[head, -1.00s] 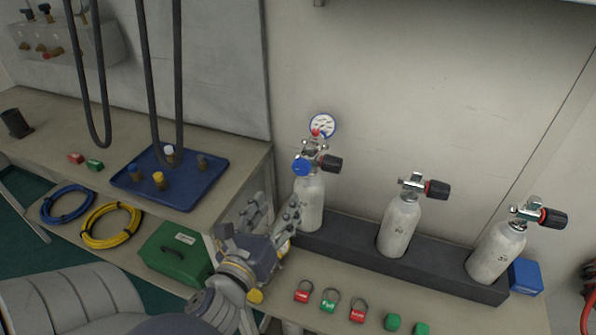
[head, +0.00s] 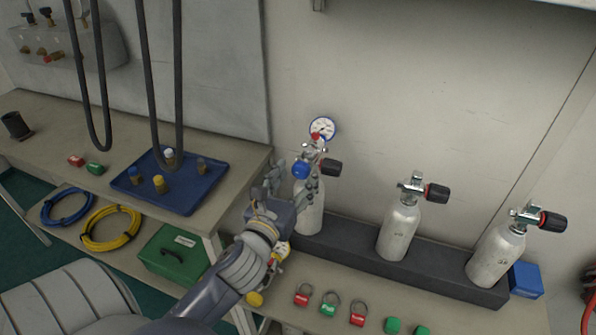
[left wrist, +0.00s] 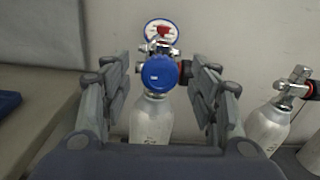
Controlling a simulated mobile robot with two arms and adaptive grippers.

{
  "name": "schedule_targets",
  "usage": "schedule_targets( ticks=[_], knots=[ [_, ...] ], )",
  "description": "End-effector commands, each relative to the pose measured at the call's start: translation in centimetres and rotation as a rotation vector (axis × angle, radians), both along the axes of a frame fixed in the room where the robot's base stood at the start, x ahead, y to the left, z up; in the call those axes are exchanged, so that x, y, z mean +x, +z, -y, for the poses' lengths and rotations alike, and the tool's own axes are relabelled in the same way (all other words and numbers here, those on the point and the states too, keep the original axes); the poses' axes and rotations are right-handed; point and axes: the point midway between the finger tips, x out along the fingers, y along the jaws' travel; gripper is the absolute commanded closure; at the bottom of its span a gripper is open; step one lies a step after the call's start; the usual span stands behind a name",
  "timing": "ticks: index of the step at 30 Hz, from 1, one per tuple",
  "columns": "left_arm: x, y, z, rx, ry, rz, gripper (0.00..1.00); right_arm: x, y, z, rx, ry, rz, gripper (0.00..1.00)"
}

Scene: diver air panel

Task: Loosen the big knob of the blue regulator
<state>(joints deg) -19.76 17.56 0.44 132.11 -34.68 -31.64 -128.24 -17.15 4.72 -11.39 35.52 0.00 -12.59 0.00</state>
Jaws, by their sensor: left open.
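The blue regulator's big round knob (head: 301,169) faces me on the valve of the leftmost silver cylinder (head: 309,210). A white gauge with a blue rim (head: 322,128) and a small red part sit above it. In the left wrist view the blue knob (left wrist: 159,72) lies centred between my finger pads, beyond them and apart from both. My left gripper (head: 291,178) is open and empty, just in front of the knob and cylinder, and hides part of the cylinder. It also frames the left wrist view (left wrist: 162,90). My right gripper is not in view.
Two more cylinders (head: 398,230) (head: 495,250) with black-and-red valve knobs stand to the right in a dark rack (head: 430,267). Red and green padlocks and green blocks lie in front. A blue tray (head: 190,196) with fittings is on the left bench.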

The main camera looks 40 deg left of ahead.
Motion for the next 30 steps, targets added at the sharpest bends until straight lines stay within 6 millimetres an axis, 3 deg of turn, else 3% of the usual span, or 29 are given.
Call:
schedule_targets(
  ticks=[6, 14, 20, 21, 30],
  knots=[
    [1.29, 0.04, -0.29, -0.001, 0.0, 0.001, 0.45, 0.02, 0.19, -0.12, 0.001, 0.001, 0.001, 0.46],
    [1.37, -0.01, -0.3, -0.001, 0.0, 0.0, 0.45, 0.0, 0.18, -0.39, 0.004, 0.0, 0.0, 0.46],
    [1.35, 0.0, -0.3, -0.001, 0.0, 0.0, 0.85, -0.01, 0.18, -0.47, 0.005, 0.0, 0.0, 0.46],
    [1.35, 0.0, -0.31, -0.001, 0.0, 0.0, 0.88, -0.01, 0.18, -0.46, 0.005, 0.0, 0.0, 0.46],
    [1.33, 0.06, -0.32, -0.021, 0.001, 0.004, 0.88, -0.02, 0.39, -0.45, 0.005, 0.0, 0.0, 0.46]
  ],
)
